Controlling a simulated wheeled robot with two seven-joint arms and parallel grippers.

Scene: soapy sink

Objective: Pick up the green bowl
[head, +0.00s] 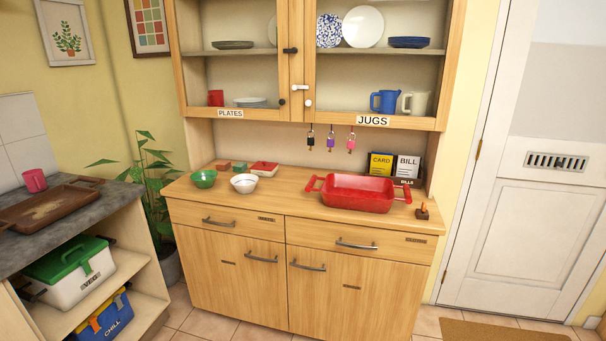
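Neither of my grippers shows in the head view, so nothing is seen touching the green bowl.
A red butter dish (264,169) and small blocks lie behind the bowls. A large red roasting dish (357,191) fills the counter's right half. A grey worktop (60,222) with a brown tray (47,206) stands at left. Tiled floor in front of the dresser is clear.

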